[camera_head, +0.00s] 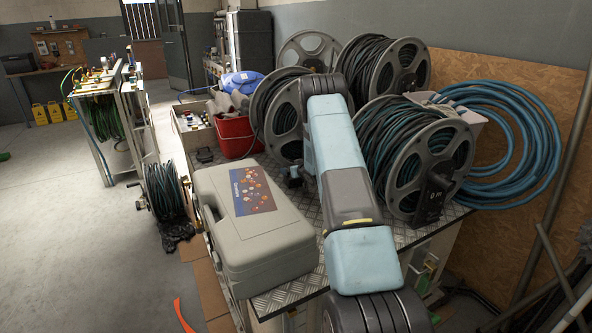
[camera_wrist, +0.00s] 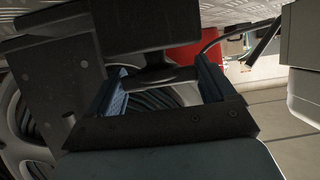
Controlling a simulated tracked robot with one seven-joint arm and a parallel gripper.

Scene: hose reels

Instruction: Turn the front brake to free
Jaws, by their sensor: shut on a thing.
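My gripper (camera_wrist: 166,88) shows in the wrist view with its two blue-padded fingers on either side of a black lever-like handle (camera_wrist: 158,73). It is shut on this handle, which appears to be the brake; a broad black block joins it above. Grey reel flanges and dark hose (camera_wrist: 150,101) lie just beyond the fingers. In the head view my blue-and-grey arm crosses the bench and hides most of the gripper and the handle. The left front hose reel (camera_head: 286,113) is partly behind my arm. The brake's setting cannot be read.
A grey tool case (camera_head: 255,232) lies on the bench left of my arm. A red bucket (camera_head: 236,136) stands behind it. A right front reel (camera_head: 439,160) bears a black "9 m" block (camera_head: 434,194). More reels and a blue hose coil (camera_head: 541,135) crowd behind.

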